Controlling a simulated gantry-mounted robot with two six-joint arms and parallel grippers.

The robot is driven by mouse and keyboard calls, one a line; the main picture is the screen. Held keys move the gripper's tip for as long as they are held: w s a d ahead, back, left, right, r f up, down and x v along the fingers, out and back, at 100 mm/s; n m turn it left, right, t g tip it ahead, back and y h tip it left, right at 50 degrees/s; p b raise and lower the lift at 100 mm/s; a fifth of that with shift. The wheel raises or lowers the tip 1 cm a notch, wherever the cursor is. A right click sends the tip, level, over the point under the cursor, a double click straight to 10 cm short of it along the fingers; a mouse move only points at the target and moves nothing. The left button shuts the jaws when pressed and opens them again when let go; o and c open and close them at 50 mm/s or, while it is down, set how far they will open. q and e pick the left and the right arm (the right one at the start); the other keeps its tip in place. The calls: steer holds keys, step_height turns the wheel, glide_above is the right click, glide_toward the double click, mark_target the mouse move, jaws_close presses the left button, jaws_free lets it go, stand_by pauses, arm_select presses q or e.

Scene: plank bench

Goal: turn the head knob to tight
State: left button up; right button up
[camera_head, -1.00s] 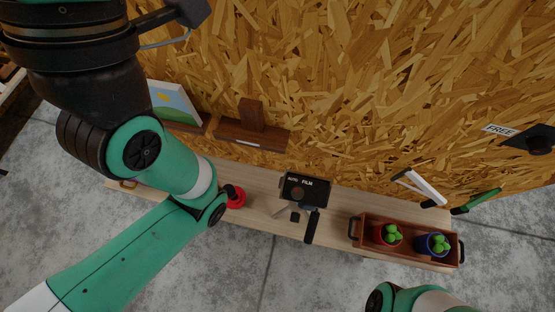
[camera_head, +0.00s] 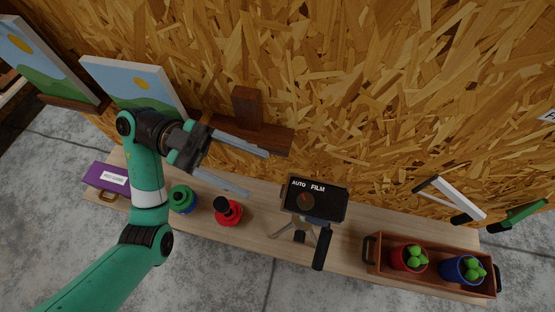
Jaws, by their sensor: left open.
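The black camera (camera_head: 316,199) stands on a small tripod (camera_head: 296,229) on the plank bench. It bears the words AUTO and FILM and a brownish dial (camera_head: 305,201). A dark handle (camera_head: 322,248) hangs below it. No knob marked tight can be made out; a white label (camera_head: 547,117), cut off, shows at the right edge on the wall. My left gripper (camera_head: 258,173) is open and empty. Its two long grey fingers point right, to the left of the camera and apart from it.
A red knobbed object (camera_head: 228,211) and a blue-green one (camera_head: 183,199) stand left of the camera. A purple box (camera_head: 105,178) lies farther left. A brown tray (camera_head: 371,262) holds red and blue pots at right. Pictures and a brown ledge (camera_head: 270,139) line the wall.

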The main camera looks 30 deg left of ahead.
arm_select(q)
steer(key=a+f+n+t+y+b, duration=0.1)
steer(key=a+f+n+t+b, duration=0.25)
steer(key=a+f, duration=0.5)
steer(key=s+f+x, duration=0.1)
steer(key=x, duration=1.2)
steer(key=shift+d+f+g, duration=0.25)
steer(key=shift+d+g, duration=0.2)
arm_select(e)
step_height(320, 180, down, 5)
steer(key=shift+r, duration=0.1)
arm_select(q)
steer(key=shift+w+n, duration=0.1)
steer(key=shift+n, duration=0.15)
jaws_close()
